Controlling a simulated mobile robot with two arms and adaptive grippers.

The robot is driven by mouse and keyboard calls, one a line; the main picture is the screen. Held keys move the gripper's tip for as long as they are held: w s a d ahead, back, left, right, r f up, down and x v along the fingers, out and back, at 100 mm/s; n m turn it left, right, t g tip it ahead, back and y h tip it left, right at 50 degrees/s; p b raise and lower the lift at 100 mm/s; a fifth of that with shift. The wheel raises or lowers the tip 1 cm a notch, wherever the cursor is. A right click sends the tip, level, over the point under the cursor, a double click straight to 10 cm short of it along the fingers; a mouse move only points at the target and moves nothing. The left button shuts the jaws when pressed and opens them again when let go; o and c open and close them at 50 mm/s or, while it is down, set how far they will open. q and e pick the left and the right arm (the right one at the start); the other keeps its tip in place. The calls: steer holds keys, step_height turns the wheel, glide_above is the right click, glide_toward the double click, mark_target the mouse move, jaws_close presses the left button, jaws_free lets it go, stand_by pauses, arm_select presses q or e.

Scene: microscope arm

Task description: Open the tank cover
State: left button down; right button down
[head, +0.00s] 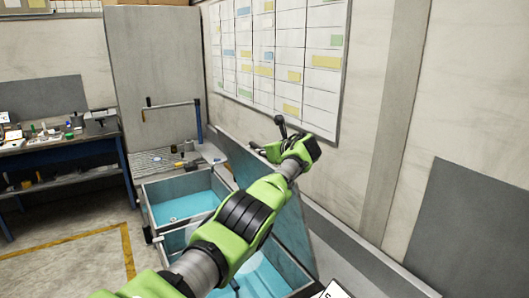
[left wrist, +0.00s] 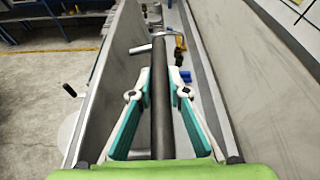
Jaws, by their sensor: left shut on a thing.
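The tank (head: 148,213) is a grey box with blue-lined basins, below and left of my arm in the head view. Its grey cover (head: 291,222) stands raised and steeply tilted along the wall side, leaving the basins exposed. In the left wrist view the cover is the grey panel (left wrist: 124,50) on the left. My left gripper (head: 268,147) is at the cover's upper edge; its teal fingers (left wrist: 162,85) close around a dark round bar (left wrist: 161,115), the cover's handle. Part of the cover is hidden behind my arm. My right gripper is not in view.
A wall with a paper schedule board (head: 285,62) stands close on the right. A grey cabinet (head: 155,65) is behind the tank. A workbench (head: 60,143) with small items is at the far left. The floor (head: 60,215) left of the tank is clear.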

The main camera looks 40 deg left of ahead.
arm_select(q)
steer(key=c, duration=1.9)
jaws_free()
steer(key=shift+f, duration=0.25)
steer(key=shift+w+f, duration=0.1)
steer(key=shift+w, duration=0.2)
steer(key=shift+s+d+r, duration=0.3)
steer(key=shift+d+r, duration=0.05)
steer(key=shift+v, duration=0.85)
steer(key=v, duration=0.9)
steer(key=shift+w+d, duration=0.1)
steer(key=shift+d, duration=0.1)
steer(key=shift+f, duration=0.1)
